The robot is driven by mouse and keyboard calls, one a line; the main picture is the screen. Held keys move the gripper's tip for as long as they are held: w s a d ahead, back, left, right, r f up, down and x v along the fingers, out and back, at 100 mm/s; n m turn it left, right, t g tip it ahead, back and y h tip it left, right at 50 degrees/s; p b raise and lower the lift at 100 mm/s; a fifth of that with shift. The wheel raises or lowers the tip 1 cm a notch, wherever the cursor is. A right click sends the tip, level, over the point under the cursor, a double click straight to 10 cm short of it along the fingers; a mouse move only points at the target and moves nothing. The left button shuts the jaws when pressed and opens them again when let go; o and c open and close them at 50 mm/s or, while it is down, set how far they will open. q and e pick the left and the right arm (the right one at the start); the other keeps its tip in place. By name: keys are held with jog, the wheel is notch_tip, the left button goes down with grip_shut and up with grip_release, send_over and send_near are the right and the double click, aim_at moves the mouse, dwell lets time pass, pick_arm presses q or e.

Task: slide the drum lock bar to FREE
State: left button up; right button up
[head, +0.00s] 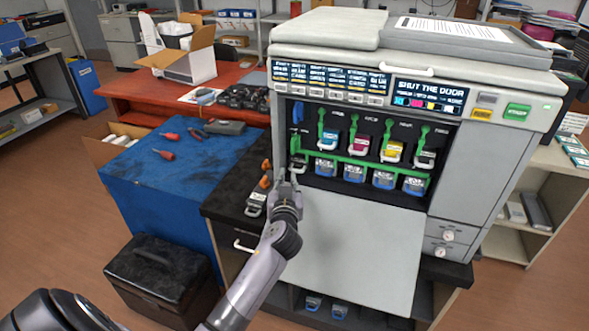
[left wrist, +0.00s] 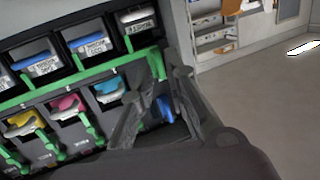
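The green drum lock bar (head: 350,159) runs across the open front of the white printer (head: 350,235), between the toner cartridges above and the blue-and-grey drum units below. In the left wrist view the bar (left wrist: 80,77) slants across, with its end piece between my fingertips. My left gripper (head: 287,180) is at the left end of the bar. In the left wrist view the fingers of this gripper (left wrist: 158,72) stand apart around the green end piece; whether they press on it is unclear. The FREE marking cannot be read. My right gripper is out of view.
A display (head: 428,96) reads "SHUT THE DOOR". The lowered front panel (head: 350,250) hangs below the opening. Green levers (head: 388,130) stand above the bar. A dark counter (head: 232,200) and a blue-topped workbench (head: 185,185) with tools are to the left.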

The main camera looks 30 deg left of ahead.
aim_at(292, 147)
pick_arm(q)
jog(key=shift+t, duration=0.5)
jog(key=w+a+b, duration=0.1)
jog(key=w, duration=0.2)
jog(key=w+a+r+b, duration=0.1)
jog(key=w+a, duration=0.1)
jog(key=w, duration=0.1)
jog(key=w+a+r, duration=0.1)
jog(key=w, duration=0.2)
jog(key=shift+a+r+b, duration=0.2)
jog(key=shift+r+b, duration=0.05)
jog(key=shift+b, duration=0.15)
jog(key=shift+w+a+b, duration=0.3)
jog(key=shift+w+b, duration=0.1)
jog(key=shift+w, duration=0.2)
jog(key=shift+a+r, duration=0.1)
jog(key=shift+r, duration=0.35)
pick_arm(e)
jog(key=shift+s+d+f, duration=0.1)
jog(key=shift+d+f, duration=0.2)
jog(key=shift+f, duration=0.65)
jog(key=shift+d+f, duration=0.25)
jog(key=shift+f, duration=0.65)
